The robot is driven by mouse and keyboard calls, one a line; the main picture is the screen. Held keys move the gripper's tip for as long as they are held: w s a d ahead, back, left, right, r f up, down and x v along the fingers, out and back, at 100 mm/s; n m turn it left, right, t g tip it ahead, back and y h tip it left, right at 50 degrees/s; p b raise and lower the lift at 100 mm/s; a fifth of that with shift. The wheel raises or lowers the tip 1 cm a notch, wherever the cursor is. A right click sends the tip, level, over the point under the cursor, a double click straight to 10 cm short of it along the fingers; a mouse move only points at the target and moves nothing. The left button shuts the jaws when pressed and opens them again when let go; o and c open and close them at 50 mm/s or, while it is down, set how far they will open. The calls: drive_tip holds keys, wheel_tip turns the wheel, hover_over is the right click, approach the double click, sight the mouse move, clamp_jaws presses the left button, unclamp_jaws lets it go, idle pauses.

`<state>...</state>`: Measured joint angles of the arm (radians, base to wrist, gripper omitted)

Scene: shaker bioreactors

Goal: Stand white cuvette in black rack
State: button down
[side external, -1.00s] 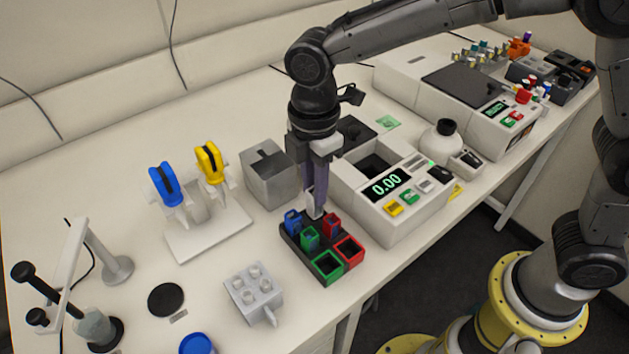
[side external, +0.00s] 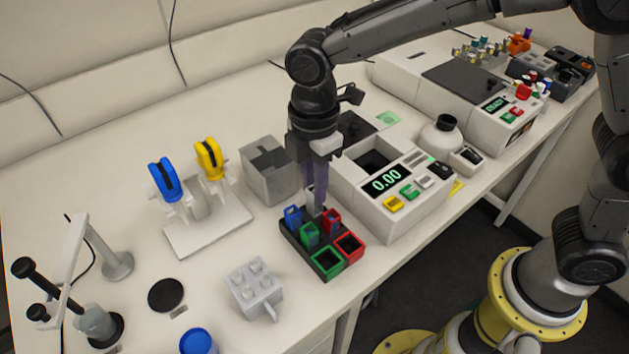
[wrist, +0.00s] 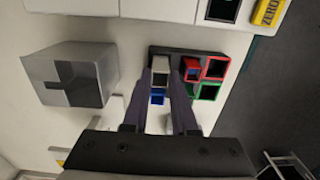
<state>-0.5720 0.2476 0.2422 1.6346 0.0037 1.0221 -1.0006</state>
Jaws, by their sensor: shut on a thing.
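The black rack (side external: 294,242) stands on the bench in front of the balance. It holds a blue cuvette (side external: 292,216), a green cuvette (side external: 309,235) and a red cuvette (side external: 331,221). My gripper (side external: 315,198) points down over its back edge and is shut on the white cuvette (side external: 314,203). In the wrist view the white cuvette (wrist: 160,70) shows between the fingertips, beside the blue cuvette (wrist: 157,97) at the rack's end. It looks upright and over the back corner slot. I cannot tell how deep its bottom sits, since the fingers and neighbours hide it.
A balance (side external: 405,215) reading 0.00 stands close right of my gripper. A grey metal box (side external: 270,178) stands close behind left. Green-rimmed (side external: 327,262) and red-rimmed (side external: 349,246) square wells are at the rack's front.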

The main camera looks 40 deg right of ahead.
drive_tip(key=shift+f, duration=0.95)
drive_tip(key=c, duration=0.6)
unclamp_jaws()
drive_tip(key=shift+r, duration=3.55)
